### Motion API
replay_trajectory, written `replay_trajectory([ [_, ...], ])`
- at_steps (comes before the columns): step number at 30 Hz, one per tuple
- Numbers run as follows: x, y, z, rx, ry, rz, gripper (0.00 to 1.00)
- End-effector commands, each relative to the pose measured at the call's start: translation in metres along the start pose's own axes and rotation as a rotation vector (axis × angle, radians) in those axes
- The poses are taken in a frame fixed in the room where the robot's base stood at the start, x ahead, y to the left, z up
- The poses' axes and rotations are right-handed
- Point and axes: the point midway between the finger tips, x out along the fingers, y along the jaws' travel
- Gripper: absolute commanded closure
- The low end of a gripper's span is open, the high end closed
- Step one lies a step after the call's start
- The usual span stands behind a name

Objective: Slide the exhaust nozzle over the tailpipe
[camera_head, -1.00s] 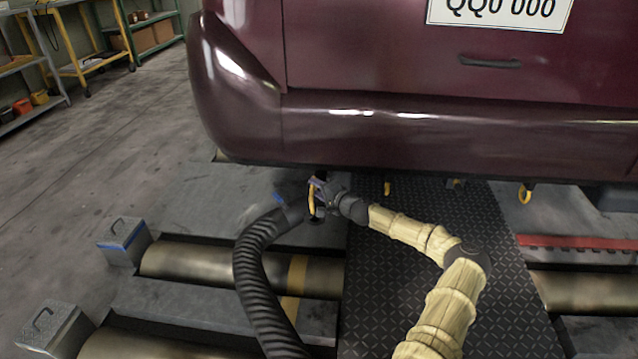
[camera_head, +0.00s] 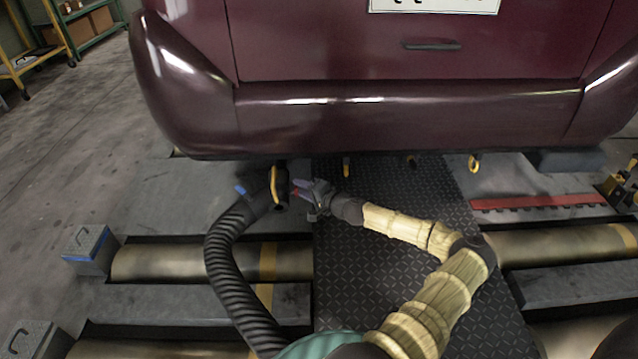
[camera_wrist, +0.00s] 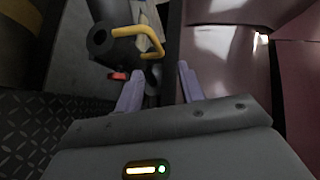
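The exhaust nozzle (camera_head: 258,194) is dark, with a yellow handle (camera_head: 274,186) and a blue part, on the end of a black ribbed hose (camera_head: 222,250). It sits under the left part of the maroon car's rear bumper. The tailpipe is hidden or too dark to make out, so I cannot tell how far the nozzle is over it. My gripper (camera_head: 300,190) is just right of the handle, apart from it, with its fingers pointing left. In the wrist view the two pale fingers (camera_wrist: 160,72) are spread and empty, and the yellow handle (camera_wrist: 150,38) shows beyond their tips.
The car's bumper (camera_head: 340,120) hangs low above the gripper. Brass-coloured rollers (camera_head: 190,262) lie in the floor on both sides of a black tread plate (camera_head: 350,275). Grey boxes (camera_head: 90,248) stand at the left. A red strip (camera_head: 535,202) lies at the right. Several yellow hooks hang under the bumper.

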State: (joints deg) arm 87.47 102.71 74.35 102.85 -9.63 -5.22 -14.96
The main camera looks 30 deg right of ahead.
Motion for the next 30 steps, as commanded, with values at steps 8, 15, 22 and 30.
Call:
replay_trajectory([
  [8,-0.048,-0.003,-0.001,0.001,0.002,0.0,0.61],
  [15,-0.057,-0.001,0.0,-0.001,0.0,-0.001,0.61],
  [22,-0.056,-0.001,0.0,-0.001,0.0,-0.001,0.61],
  [30,-0.054,-0.003,0.004,-0.008,-0.015,0.004,0.61],
])
